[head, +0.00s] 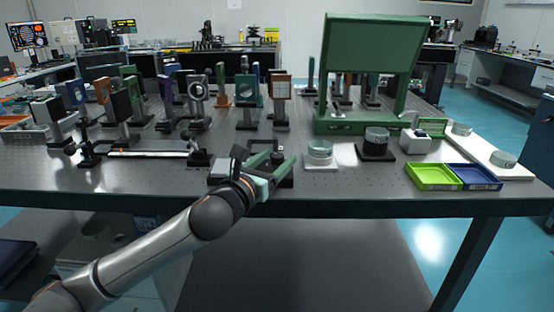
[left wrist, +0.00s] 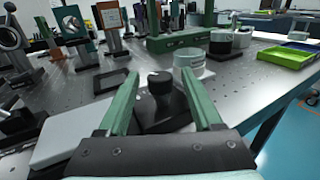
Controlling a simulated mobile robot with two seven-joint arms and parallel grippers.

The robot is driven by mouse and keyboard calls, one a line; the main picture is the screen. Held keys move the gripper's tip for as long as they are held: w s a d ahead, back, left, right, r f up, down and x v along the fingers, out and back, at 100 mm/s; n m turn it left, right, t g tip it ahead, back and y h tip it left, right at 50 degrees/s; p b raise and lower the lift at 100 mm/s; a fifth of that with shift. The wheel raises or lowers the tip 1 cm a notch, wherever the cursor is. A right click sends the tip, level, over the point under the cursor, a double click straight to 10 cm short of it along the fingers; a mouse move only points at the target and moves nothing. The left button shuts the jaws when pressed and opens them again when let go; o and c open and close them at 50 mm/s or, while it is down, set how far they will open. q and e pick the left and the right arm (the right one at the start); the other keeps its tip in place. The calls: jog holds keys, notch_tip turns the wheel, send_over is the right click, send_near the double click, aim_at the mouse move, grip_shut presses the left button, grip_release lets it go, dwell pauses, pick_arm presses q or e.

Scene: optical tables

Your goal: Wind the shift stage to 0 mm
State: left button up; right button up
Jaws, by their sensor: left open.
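A black knob (left wrist: 160,84) stands upright on a dark square base (left wrist: 168,112) in the left wrist view. My left gripper (left wrist: 160,75) is open, with one green finger on each side of the knob and a gap showing at both sides. In the head view my left gripper (head: 274,162) is at the table's front edge and partly hides the knob and base. A long low rail with a pale strip (head: 150,152) lies to the left in the head view. I cannot tell whether it belongs to the knob, and no mm reading is legible. My right gripper is not in view.
A white-based round dial (head: 320,153) and a black round knob unit (head: 376,143) stand to the right. Green (head: 433,176) and blue (head: 478,177) trays lie farther right. Several optic mounts and a green frame (head: 370,45) stand behind. A pale flat box (left wrist: 72,136) lies left of the gripper.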

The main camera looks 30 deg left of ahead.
pick_arm(q)
jog(key=shift+w, duration=0.45)
grip_shut()
dwell(0.3)
